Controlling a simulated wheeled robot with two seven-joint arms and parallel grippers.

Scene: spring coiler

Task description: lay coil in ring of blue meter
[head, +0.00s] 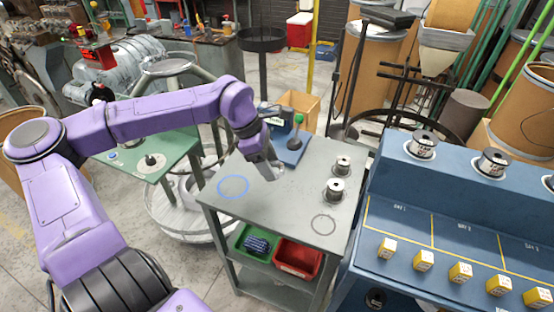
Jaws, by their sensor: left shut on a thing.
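My left gripper (270,170) reaches in from the left and points down over the grey cart top (270,208). It is shut on the coil, which is small and mostly hidden at the fingertips. The blue meter (292,146), with a green knob on a stalk, stands at the cart's back edge, just behind the gripper. A blue ring (233,198) is marked on the cart top to the left of the gripper and looks empty. I cannot tell whether the coil touches the cart top. My right gripper is out of view.
Two wire spools (335,189) stand on the cart's right side, near a dark ring mark (324,234). A green bin (240,240) and a red bin (297,258) sit below. A blue bench (400,190) with spools and yellow blocks stands right. The cart's front middle is clear.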

